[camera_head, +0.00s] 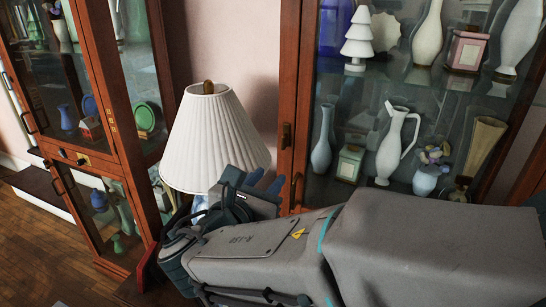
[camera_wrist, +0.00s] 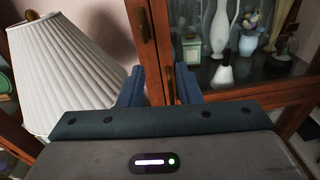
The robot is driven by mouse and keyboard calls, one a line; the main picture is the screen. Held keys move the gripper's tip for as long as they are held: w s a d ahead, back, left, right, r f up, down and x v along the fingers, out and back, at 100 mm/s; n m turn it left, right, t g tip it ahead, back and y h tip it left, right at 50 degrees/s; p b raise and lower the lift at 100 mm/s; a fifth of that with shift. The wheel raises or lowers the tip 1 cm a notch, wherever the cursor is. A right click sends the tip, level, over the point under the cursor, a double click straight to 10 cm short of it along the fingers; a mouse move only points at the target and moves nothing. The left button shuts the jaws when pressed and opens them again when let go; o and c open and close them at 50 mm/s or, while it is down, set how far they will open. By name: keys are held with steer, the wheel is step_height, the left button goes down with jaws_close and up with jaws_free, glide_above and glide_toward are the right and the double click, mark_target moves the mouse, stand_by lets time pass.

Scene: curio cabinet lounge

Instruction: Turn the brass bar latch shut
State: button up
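A brass bar latch (camera_wrist: 170,84) is on the wooden front frame of the right glass cabinet. In the wrist view it stands roughly upright between my gripper's two blue fingers, nearer the right one. My gripper (camera_wrist: 160,76) is open, with a finger on each side of the bar; I cannot tell whether either touches it. In the head view my gripper (camera_head: 266,182) is just left of the cabinet frame, and the bar (camera_head: 297,188) shows to its right. A second brass fitting (camera_head: 286,135) sits higher on the frame, also in the wrist view (camera_wrist: 142,22).
A lamp with a white pleated shade (camera_head: 212,140) stands close to the left of my gripper. The right cabinet holds vases and a white jug (camera_head: 393,145) behind glass. Another glass cabinet (camera_head: 100,95) stands at the left. Wooden floor (camera_head: 45,245) shows at lower left.

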mark_target(282, 143)
steer(key=shift+n+t+y, duration=0.4)
steer(key=shift+n+t, duration=0.2)
steer(key=shift+n, duration=0.1)
steer(key=x, duration=0.4)
steer(key=a+p+x, duration=0.1)
steer(key=x, duration=0.3)
steer(key=a+x, duration=0.1)
steer(key=x, duration=0.4)
steer(key=shift+w+r+p, duration=0.2)
steer(key=shift+w+p, duration=0.15)
jaws_close()
